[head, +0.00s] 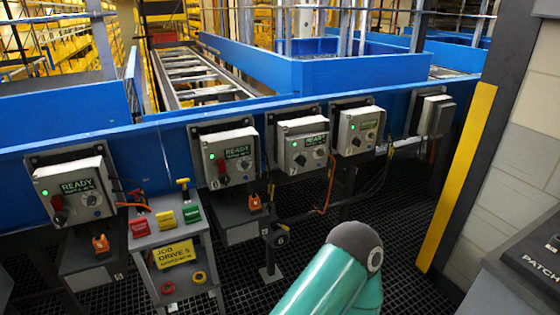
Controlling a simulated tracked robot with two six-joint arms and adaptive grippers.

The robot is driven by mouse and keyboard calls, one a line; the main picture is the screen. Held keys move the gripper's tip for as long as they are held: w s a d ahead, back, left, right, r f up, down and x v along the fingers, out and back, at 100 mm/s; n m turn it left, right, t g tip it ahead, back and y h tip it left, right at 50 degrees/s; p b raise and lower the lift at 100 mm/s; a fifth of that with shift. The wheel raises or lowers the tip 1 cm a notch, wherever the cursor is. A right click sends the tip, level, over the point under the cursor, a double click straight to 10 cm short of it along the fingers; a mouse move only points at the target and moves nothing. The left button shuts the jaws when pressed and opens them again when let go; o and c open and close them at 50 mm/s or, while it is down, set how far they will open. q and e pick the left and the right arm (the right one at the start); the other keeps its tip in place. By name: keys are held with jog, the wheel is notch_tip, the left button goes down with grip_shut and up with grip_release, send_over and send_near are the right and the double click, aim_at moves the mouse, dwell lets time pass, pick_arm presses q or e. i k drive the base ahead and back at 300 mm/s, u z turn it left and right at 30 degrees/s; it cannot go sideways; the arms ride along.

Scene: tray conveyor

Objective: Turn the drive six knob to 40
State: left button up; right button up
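Several grey drive boxes are mounted along the blue conveyor side. The near left box (80,176) has a green READY display, a red handle (58,208) and a round knob (92,199). The second box (215,148) is alike, with a red handle (223,172) and a knob (245,164). The third box (289,137) and fourth box (350,123) show displays and small round knobs. A yellow sign (174,253) reads JOB DRIVE and a number too small to be sure of. I cannot tell which box is drive six, nor read knob settings. Neither gripper is in view.
A small grey stand (160,213) carries red, yellow and green tags, with red and yellow rings below. A fifth box (433,115) is seen side-on. A yellow-edged post (463,170) and a PATCH panel (535,262) stand right. My teal arm link crosses the lower middle.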

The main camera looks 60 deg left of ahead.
aim_at(245, 166)
jog(key=z, duration=0.05)
jog(key=i, duration=0.95)
jog(key=u, duration=3.5)
jog(key=k, duration=0.55)
jog(key=u, duration=0.25)
jog(key=i, duration=1.6)
jog(key=z, duration=0.3)
